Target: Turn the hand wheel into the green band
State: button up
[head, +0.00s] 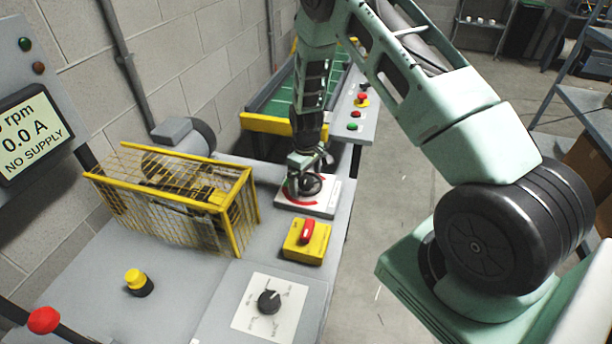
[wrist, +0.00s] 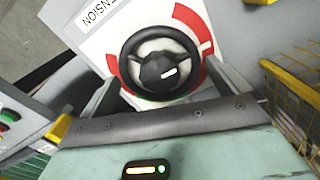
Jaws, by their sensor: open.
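The hand wheel (wrist: 160,62) is a black ring with a dark hub and a short white mark. It sits on a white plate (wrist: 88,28) lettered "...ENSION", with red arc bands around the wheel. The green band is not clearly visible; my gripper and the wheel cover that side of the dial. My gripper (wrist: 161,72) is open, with one finger on either side of the wheel; I cannot tell whether they touch it. In the head view, my gripper (head: 304,160) points down over the wheel (head: 311,185), hiding part of it.
A yellow box with a red rotary switch (head: 306,240) stands just in front of the plate. A yellow-framed cage guard (head: 170,195) is to the left. A black knob (head: 269,301) and a yellow button (head: 137,282) are nearer. The display (head: 33,130) reads "NO SUPPLY".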

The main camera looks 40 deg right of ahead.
jog(key=c, duration=0.6)
jog(key=shift+m, duration=0.4)
jog(key=m+b, duration=0.2)
jog(key=m, duration=0.2)
jog(key=shift+m, duration=0.3)
jog(key=m+b, duration=0.1)
jog(key=m, duration=1)
jog(key=shift+d+r+m, duration=0.1)
jog(key=shift+m, duration=0.3)
jog(key=m, duration=0.5)
jog(key=shift+m+p, duration=0.3)
jog(key=shift+p, duration=0.1)
